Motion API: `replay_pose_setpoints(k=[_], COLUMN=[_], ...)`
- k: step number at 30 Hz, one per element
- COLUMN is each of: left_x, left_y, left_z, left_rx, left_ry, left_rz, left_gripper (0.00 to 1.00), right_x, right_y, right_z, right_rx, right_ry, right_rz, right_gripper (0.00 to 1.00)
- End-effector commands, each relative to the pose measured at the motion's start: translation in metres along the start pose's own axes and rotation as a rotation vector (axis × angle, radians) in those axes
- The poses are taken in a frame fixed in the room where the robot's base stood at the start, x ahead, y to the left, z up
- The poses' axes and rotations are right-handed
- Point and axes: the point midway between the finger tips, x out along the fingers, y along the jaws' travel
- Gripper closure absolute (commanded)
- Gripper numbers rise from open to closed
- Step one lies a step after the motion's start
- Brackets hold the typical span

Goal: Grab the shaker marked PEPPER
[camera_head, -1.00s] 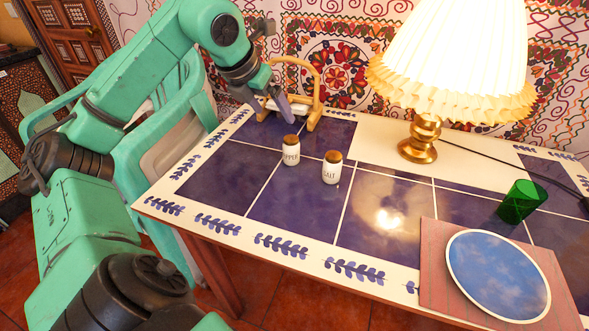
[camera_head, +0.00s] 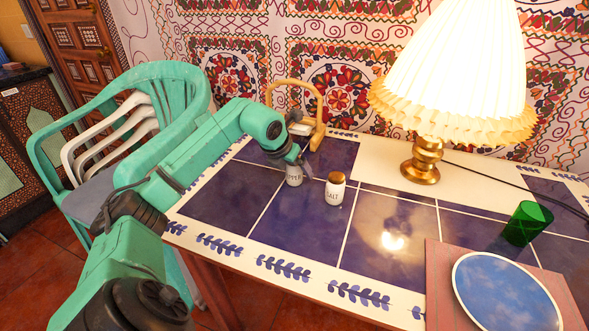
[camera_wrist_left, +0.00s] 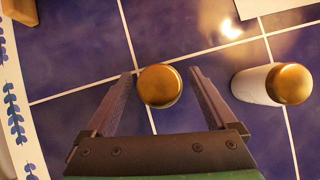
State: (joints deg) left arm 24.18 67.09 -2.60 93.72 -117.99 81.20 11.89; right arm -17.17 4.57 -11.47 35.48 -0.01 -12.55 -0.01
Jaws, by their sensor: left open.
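The pepper shaker (camera_head: 294,177) stands upright on the blue tiled table, its white body and part of its lettering showing below my left gripper (camera_head: 297,161), which hides its top in the head view. In the left wrist view its gold cap (camera_wrist_left: 160,86) lies between the tips of my open left gripper (camera_wrist_left: 163,85), one finger on each side. My right gripper is not in view.
A wooden holder (camera_head: 319,104) stands behind the shakers. A lit lamp (camera_head: 420,165), a green cup (camera_head: 524,224) and a blue plate (camera_head: 505,294) on a reddish board (camera_head: 436,262) are to the right. Bare tiles lie in front of the shakers. A green chair (camera_head: 47,176) stands left.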

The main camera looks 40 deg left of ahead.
Motion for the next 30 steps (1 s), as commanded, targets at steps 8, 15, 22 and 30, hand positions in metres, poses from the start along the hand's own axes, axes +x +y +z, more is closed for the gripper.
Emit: replay_pose_setpoints(k=[8, 15, 22, 30], left_x=[-0.001, -0.001, -0.01, -0.082], left_y=[0.0, 0.0, 0.0, 0.0], left_z=[0.0, 0.0, 0.007, 0.054], left_rx=[0.0, 0.0, 0.0, -0.003], left_ry=[-0.001, -0.001, -0.004, -0.013], left_rz=[0.0, 0.0, 0.0, -0.002], left_gripper=[0.67, 1.0, 1.0, 1.0], right_x=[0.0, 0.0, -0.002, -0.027], right_y=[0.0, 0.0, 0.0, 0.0], right_z=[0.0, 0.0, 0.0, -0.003], right_rx=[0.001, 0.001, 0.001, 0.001], right_ry=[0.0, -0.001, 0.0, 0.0], right_rz=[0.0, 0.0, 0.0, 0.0], right_gripper=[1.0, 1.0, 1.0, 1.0])
